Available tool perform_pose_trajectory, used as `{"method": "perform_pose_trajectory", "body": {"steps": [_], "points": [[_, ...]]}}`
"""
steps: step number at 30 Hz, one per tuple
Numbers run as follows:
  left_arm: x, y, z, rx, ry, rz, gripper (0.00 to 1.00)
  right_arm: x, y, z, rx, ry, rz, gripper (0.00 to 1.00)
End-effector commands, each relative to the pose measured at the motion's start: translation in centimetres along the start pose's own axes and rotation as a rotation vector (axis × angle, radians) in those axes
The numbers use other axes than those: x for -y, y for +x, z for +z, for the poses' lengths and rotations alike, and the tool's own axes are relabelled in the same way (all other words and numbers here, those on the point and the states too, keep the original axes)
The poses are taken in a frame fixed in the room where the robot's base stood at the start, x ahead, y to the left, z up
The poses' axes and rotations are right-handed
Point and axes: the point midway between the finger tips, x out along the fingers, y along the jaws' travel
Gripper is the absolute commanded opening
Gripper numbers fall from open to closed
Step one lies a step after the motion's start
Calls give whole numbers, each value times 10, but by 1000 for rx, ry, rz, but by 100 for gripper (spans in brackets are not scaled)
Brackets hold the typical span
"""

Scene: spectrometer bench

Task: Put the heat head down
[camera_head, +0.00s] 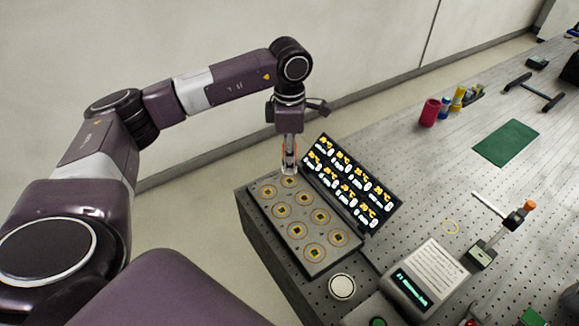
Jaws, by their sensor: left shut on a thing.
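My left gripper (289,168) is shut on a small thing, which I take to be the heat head. It is mostly hidden by the fingers, and only a little orange shows beside them. The gripper points down at the far end of a dark plate (269,226) with several round, gold-ringed pads. The fingertips are over or close to the far pads, and I cannot tell whether the held thing touches the plate. My right gripper is not in view.
A tilted black display (378,188) with lit readings stands right beside the plate. A white round disc (342,287), a grey box with a screen (426,279) and an orange-topped post (511,222) are nearer. Red, blue and yellow containers and a green mat (506,143) lie farther right.

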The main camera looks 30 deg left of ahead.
Motion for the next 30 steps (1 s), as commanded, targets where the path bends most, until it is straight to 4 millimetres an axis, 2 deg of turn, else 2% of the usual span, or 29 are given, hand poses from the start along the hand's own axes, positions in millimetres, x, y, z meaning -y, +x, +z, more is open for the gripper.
{"method": "perform_pose_trajectory", "body": {"steps": [9,21,22,26,30], "points": [[1,40,0,-2,1,-2,0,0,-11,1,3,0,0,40],[0,47,0,0,1,0,0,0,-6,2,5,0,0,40],[0,46,0,-1,1,-1,29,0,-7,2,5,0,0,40],[1,46,0,-1,1,-1,43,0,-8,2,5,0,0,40],[1,45,0,-1,1,-1,43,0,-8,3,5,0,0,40]]}}
